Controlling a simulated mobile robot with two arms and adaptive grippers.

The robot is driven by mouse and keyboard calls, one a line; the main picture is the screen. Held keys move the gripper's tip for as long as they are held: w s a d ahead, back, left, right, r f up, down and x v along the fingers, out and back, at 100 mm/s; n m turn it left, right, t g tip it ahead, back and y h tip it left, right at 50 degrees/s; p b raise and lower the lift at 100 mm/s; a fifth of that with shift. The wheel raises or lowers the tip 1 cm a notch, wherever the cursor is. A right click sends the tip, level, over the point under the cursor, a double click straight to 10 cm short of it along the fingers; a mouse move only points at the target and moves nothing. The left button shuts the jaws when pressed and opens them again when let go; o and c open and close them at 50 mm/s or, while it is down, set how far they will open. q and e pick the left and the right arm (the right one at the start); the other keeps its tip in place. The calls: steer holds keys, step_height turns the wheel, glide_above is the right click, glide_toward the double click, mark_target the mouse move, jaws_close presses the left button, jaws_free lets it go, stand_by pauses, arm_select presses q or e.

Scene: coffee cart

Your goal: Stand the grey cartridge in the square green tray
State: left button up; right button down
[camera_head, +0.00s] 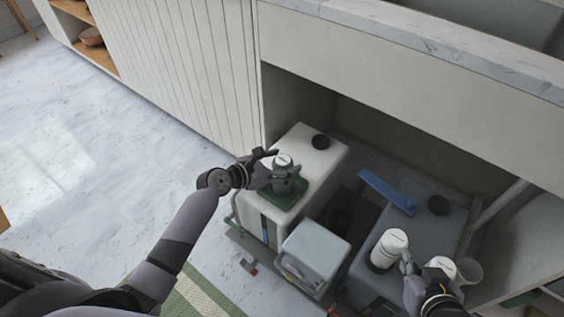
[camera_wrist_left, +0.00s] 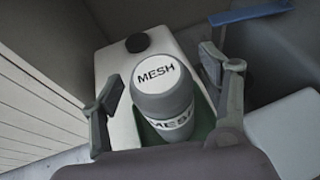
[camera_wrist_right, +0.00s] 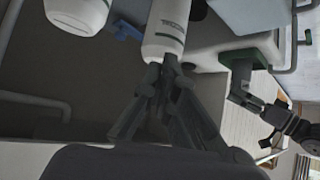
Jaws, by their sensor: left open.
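The grey cartridge (camera_head: 283,162), with a white top lettered "MESH" in the left wrist view (camera_wrist_left: 160,97), stands upright on the green tray (camera_head: 291,201). The tray lies on top of the white tank and also shows in the left wrist view (camera_wrist_left: 203,122). My left gripper (camera_head: 279,168) is open, with one finger on each side of the cartridge and visible gaps between. The cartridge hides much of the tray. My right gripper (camera_head: 408,262) is over the grey tank, its fingertips together beside a white cartridge (camera_head: 389,248), with nothing seen between them.
The white tank (camera_head: 325,154) with a black cap stands left in the open cabinet bay. A lidded grey container (camera_head: 316,251) stands between it and the grey tank (camera_head: 445,220). A second white cartridge (camera_head: 441,266), a clear cup (camera_head: 467,270) and a blue bar (camera_head: 387,190) are nearby.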

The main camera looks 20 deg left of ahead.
arm_select(q)
steer(key=shift+r, duration=0.1)
